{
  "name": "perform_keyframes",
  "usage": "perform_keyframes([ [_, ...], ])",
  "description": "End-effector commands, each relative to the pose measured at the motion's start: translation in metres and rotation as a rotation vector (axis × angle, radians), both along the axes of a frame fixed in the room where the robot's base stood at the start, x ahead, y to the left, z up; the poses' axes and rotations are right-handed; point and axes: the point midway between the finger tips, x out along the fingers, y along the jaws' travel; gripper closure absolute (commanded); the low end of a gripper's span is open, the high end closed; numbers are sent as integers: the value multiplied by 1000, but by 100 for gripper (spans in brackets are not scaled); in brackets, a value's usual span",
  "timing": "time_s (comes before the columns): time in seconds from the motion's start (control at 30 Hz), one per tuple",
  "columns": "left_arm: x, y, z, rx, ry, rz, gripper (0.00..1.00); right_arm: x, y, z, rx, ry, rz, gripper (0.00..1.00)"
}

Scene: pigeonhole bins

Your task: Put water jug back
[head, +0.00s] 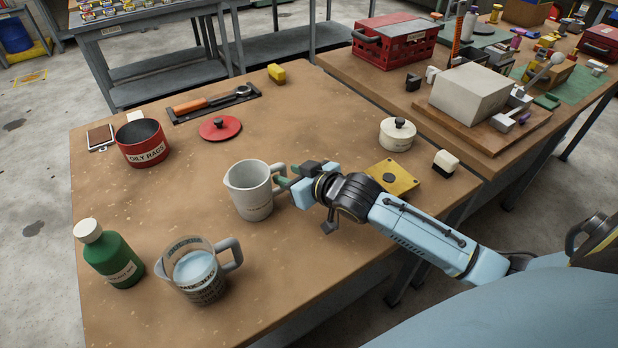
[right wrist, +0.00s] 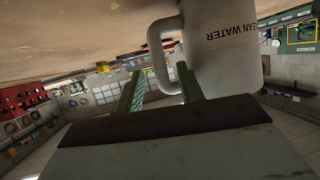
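A white jug (head: 252,192) stands upright on the brown workbench (head: 330,130), its handle toward my right gripper. In the right wrist view the jug (right wrist: 222,45) reads "…EAN WATER" and appears upside down. My right gripper (head: 284,176) is at the handle, green fingers apart. In the right wrist view the gripper (right wrist: 158,85) has a finger on either side of the handle's outer bar, with gaps showing. I cannot tell whether either finger touches it. A clear measuring jug (head: 196,274) holding pale liquid stands nearer the front. My left gripper is not in view.
A green bottle (head: 112,260) stands at the left. A red "OILY RAGS" tin (head: 143,148), red lid (head: 220,128) and tool holder (head: 214,104) lie behind. A yellow plate (head: 393,178) and white lidded pot (head: 397,136) are right. The bench centre is fairly clear.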

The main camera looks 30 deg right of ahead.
Motion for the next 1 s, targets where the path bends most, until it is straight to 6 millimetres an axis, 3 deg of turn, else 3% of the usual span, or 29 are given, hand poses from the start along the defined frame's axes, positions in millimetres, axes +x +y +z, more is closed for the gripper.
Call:
perform_keyframes([
  [0.2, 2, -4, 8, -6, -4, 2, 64, -41, -9, 17, 1, 2, 1, 62],
  [0.4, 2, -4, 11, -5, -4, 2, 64, -62, -14, 26, 1, 1, 0, 62],
  [1.0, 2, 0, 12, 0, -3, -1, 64, -69, -16, 29, 1, 0, 0, 62],
])
